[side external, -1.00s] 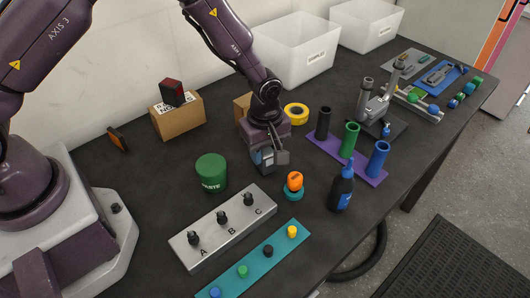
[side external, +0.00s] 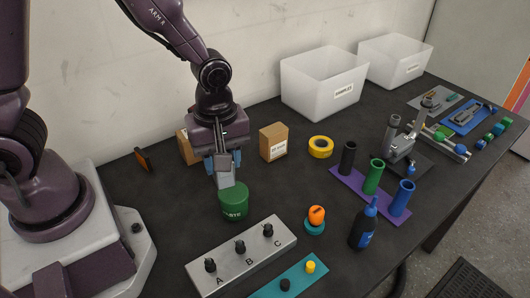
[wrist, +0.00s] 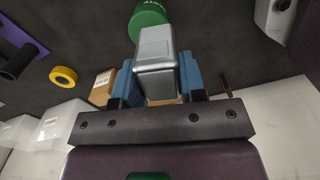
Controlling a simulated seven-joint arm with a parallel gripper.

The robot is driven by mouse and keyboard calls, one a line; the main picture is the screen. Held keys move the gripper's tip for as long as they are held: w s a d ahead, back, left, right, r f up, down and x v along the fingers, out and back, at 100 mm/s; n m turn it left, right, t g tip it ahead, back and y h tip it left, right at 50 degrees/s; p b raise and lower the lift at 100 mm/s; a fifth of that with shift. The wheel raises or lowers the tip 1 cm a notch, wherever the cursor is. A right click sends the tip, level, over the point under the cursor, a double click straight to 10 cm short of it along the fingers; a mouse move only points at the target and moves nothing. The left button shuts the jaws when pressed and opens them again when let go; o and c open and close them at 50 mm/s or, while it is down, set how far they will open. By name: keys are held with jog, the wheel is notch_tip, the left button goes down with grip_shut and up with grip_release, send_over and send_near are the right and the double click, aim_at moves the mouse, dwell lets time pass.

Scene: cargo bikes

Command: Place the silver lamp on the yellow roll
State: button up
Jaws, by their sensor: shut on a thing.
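My gripper (side external: 222,162) is shut on the silver lamp (side external: 225,178), a boxy grey piece held between blue fingers. In the wrist view the lamp (wrist: 155,50) points away from my gripper (wrist: 158,75). In the side view its lower end overlaps the green waste tub (side external: 233,205); I cannot tell the exact gap. The yellow roll (side external: 320,154) lies flat on the table to the right of my gripper, with its top clear. The roll also shows at the left of the wrist view (wrist: 54,73).
A cardboard box (side external: 274,143) stands between my gripper and the roll, towards the back. Another box (side external: 185,147) is partly hidden behind my gripper. A purple rack with upright tubes (side external: 348,160) stands right of the roll. White bins (side external: 322,90) stand behind.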

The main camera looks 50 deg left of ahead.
jog(key=w+a+r+n, duration=0.1)
jog(key=w+a+r, duration=0.15)
jog(key=w, duration=0.65)
jog(key=w+a+r+n, duration=0.1)
jog(key=w+a+n, duration=0.15)
jog(key=w, duration=0.75)
send_over(321, 143)
jog(key=shift+m, duration=0.45)
jog(key=f, duration=0.9)
jog(key=shift+s+f, duration=0.2)
jog(key=shift+f, duration=0.1)
jog(key=shift+w+f, duration=0.2)
jog(key=shift+f, duration=1.65)
